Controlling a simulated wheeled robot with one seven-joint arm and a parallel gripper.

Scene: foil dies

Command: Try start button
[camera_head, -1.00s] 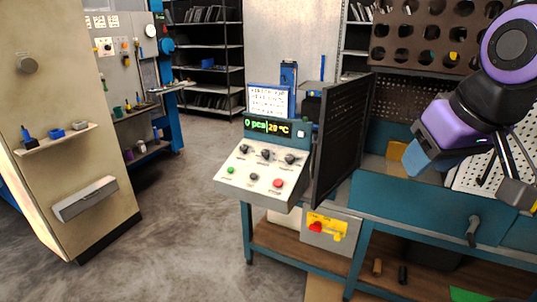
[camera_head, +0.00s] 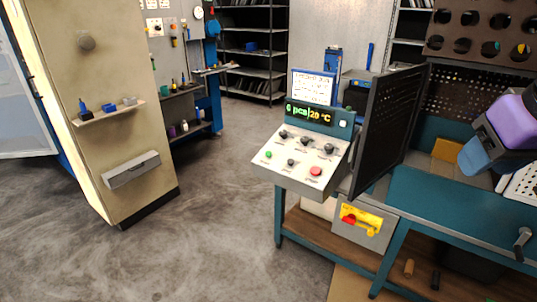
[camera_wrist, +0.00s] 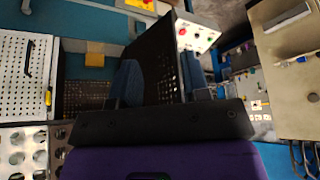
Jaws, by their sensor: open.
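The control panel (camera_head: 304,157) is a sloped light-grey box with a lit display reading 0 pcs and 20 °C. A small green button (camera_head: 268,155) sits at its lower left, a black knob (camera_head: 291,162) beside it and a larger red button (camera_head: 316,171) at the lower right. Part of the panel also shows in the wrist view (camera_wrist: 196,36). My gripper (camera_wrist: 160,82) is open, with two blue fingers apart and nothing held. In the head view my purple arm end is at the right edge, well right of the panel and partly cut off.
A dark mesh door (camera_head: 389,130) stands upright between the panel and my arm. A teal workbench (camera_head: 440,195) is at the right, with a yellow and red switch (camera_head: 361,219) below the panel. A beige cabinet (camera_head: 90,100) is at the left. The floor before the panel is free.

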